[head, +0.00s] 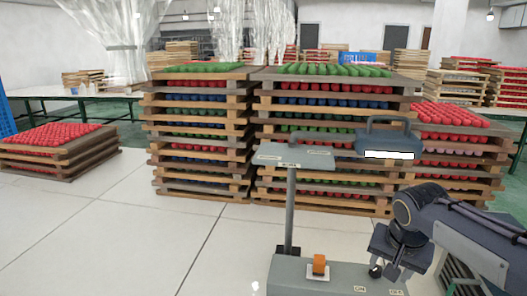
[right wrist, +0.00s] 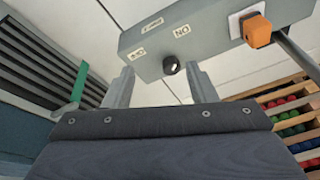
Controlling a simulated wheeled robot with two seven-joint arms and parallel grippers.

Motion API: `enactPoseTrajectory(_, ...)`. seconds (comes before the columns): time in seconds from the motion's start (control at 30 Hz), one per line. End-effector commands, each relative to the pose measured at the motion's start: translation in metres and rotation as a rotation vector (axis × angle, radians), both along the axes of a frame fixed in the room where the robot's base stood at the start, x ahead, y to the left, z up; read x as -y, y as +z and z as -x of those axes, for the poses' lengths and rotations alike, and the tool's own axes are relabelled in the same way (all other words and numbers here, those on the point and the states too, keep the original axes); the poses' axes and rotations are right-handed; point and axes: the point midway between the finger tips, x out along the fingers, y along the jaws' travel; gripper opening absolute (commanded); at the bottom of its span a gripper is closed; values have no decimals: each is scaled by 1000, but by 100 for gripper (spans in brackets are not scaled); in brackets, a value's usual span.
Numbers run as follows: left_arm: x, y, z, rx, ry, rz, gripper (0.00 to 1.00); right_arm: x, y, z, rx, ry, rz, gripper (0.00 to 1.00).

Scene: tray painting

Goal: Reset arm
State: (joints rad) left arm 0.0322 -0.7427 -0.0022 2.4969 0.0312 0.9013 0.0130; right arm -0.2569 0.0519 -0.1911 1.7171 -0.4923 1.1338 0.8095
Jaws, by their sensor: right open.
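My right arm comes in from the right in the head view. Its gripper (head: 387,272) is at the right end of a grey control box (head: 325,280), over its front. In the right wrist view the two fingers of this gripper (right wrist: 161,88) are apart with nothing between them. Beyond the fingertips is the grey box (right wrist: 215,35) with a round black knob (right wrist: 171,65), small white labels and an orange switch (right wrist: 257,31). The orange switch also shows in the head view (head: 319,264). Whether a finger touches the box, I cannot tell. My left gripper is not in view.
A post (head: 290,212) rises from the box to a flat grey plate (head: 295,156) and a dark teal case (head: 388,142) with a handle. Tall stacks of wooden trays (head: 200,135) with coloured pieces stand behind. A low stack (head: 58,150) is at left. White floor (head: 130,235) is clear at front left.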

Motion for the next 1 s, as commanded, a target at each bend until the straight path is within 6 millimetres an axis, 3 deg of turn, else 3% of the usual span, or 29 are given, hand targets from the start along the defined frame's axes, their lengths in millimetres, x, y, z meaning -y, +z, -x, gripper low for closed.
enactPoseTrajectory(0.03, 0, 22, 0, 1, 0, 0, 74, -2, 20, 30, 14, 53, -54, 52)
enactPoseTrajectory(0.2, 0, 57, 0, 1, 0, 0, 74, -32, 38, 118, 96, 277, -183, 52)
enactPoseTrajectory(0.3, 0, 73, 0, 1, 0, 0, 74, -54, 40, 158, 159, 380, -217, 52)
enactPoseTrajectory(0.4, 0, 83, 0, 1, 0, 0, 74, -71, 36, 185, 211, 453, -226, 52)
enactPoseTrajectory(0.6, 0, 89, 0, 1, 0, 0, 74, -87, 28, 206, 261, 517, -225, 52)
enactPoseTrajectory(1.0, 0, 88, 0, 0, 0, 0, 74, -88, 26, 207, 260, 522, -225, 52)
